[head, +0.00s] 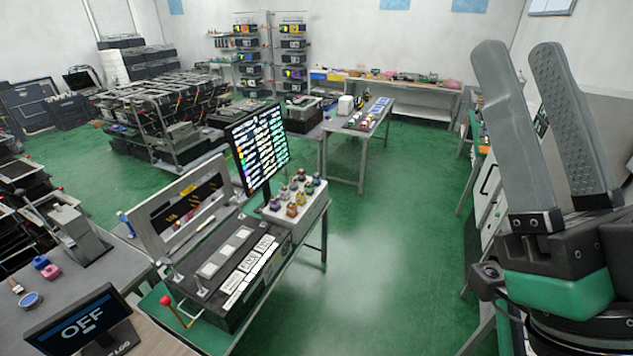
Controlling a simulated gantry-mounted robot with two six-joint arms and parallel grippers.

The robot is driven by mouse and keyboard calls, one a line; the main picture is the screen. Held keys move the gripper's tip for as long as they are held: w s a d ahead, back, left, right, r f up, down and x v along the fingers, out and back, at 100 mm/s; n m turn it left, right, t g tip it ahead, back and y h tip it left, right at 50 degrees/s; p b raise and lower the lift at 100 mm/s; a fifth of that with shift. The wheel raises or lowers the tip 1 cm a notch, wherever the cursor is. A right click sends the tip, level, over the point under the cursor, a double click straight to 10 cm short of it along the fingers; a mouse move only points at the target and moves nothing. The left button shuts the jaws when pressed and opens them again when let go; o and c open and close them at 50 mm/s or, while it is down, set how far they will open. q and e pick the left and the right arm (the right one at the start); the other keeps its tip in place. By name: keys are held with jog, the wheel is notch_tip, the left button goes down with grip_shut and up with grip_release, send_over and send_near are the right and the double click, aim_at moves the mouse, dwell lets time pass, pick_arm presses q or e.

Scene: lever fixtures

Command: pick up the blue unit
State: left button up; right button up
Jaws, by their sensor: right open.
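My right gripper (519,52) is raised at the right side of the head view, its two grey fingers apart with nothing between them. A small blue piece (40,262) sits on the grey table at the far left, beside a pink piece (51,271). I cannot tell for sure that it is the blue unit. A white block (318,206) on the middle bench holds several small coloured units; they are too small to tell each colour surely. My right gripper is far from both. My left gripper is not in view.
The middle bench carries a black lever fixture (238,262) with a red-knobbed lever (165,300) and a tilted screen (258,148). Green floor (385,260) lies clear between the bench and the right-hand counter.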

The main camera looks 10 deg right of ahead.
jog(key=shift+o, duration=0.2)
jog(key=o, duration=0.7)
